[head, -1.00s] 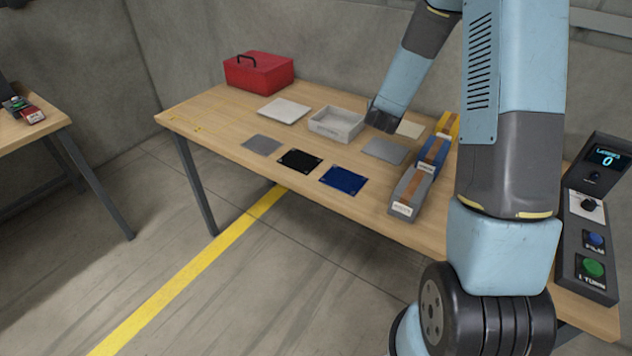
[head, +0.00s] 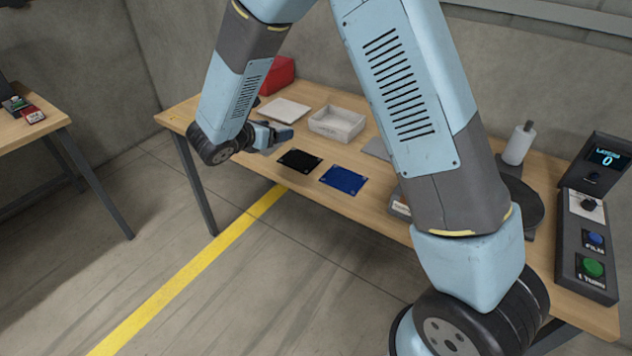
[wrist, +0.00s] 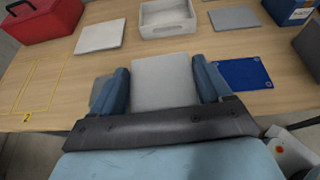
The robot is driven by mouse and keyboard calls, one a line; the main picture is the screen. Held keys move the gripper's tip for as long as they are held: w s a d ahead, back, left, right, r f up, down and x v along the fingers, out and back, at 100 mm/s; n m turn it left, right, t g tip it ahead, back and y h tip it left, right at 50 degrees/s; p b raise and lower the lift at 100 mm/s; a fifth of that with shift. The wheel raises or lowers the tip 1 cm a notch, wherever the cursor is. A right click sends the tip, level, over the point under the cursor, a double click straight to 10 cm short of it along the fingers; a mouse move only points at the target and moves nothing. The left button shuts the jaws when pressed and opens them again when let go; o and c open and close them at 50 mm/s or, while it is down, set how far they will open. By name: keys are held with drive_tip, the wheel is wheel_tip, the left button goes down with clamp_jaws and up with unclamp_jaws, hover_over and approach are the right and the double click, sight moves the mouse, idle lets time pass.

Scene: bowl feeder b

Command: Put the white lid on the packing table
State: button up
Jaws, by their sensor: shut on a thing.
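My gripper (wrist: 163,84) is shut on a flat pale panel, which looks like the white lid (wrist: 165,80). The panel's sides meet the two blue fingers in the wrist view. In the head view my gripper (head: 270,137) is above the front left of the table, and the held panel is hard to make out there. The wooden table (head: 190,107) is below it. I cannot tell which table is the packing table. A similar white slab (wrist: 100,36) lies on the wood, also in the head view (head: 284,110).
An open white tray (head: 337,123) stands beside the slab. A black plate (head: 299,160) and a blue plate (head: 343,180) lie near the front edge. A red toolbox (wrist: 42,18) is at the back left. Yellow outlines (wrist: 42,80) mark bare wood at the left end.

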drive_tip(key=s+a, duration=0.3)
drive_tip(key=s, duration=0.1)
hover_over(315, 181)
drive_tip(key=a, duration=0.1)
drive_tip(key=f, duration=0.8)
drive_tip(key=shift+s+a+f, duration=0.15)
drive_tip(key=shift+a+f, duration=0.05)
drive_tip(key=shift+d+f, duration=0.7)
drive_tip(key=shift+f, duration=1.7)
drive_tip(key=shift+f, duration=0.5)
